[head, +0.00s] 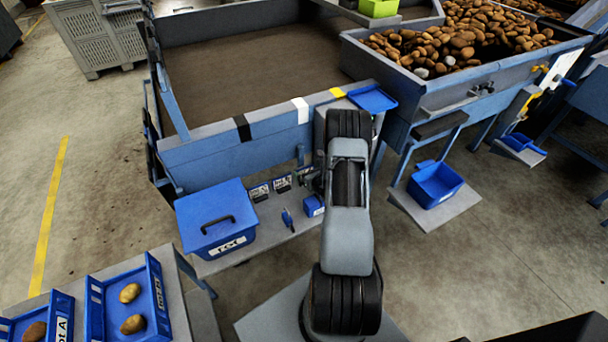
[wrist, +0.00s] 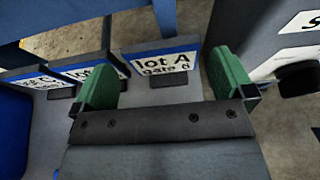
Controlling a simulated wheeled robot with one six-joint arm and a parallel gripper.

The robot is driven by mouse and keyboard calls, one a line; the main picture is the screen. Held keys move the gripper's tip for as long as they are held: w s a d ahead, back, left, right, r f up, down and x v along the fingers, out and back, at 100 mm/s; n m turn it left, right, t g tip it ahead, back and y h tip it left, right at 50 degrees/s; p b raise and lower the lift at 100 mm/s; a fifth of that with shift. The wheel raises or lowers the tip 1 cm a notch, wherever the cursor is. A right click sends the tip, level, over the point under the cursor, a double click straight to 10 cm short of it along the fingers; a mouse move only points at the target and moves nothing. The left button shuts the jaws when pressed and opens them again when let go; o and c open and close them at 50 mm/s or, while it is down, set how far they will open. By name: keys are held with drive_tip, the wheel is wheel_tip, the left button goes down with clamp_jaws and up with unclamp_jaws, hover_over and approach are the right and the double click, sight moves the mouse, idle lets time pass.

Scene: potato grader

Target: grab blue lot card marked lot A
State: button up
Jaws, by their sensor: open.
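The blue-edged lot A card (wrist: 160,64) stands upright in a small dark holder in the wrist view, reading "lot A gate 6". My gripper (wrist: 164,78) is open, with one green finger on each side of the card and nothing held. The card appears between the fingers or just beyond them; I cannot tell how deep. Two other cards stand to its left, a middle card (wrist: 90,70) partly covered by the left finger and a far-left card (wrist: 30,78). In the head view my arm hides most of the gripper and I cannot make out the lot A card.
A blue lidded box (head: 215,218) sits left of the cards on the grey shelf (head: 262,240). A blue pen-like object (head: 288,220) lies on the shelf. The large bin wall (head: 235,150) rises behind. Blue trays (head: 158,296) with potatoes stand at lower left.

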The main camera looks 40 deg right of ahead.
sight(305, 168)
drive_tip(key=shift+p+x, duration=0.3)
drive_tip(key=shift+x, duration=1.9)
drive_tip(key=shift+r, duration=0.1)
drive_tip(key=shift+c, duration=0.2)
drive_tip(key=c, duration=0.6)
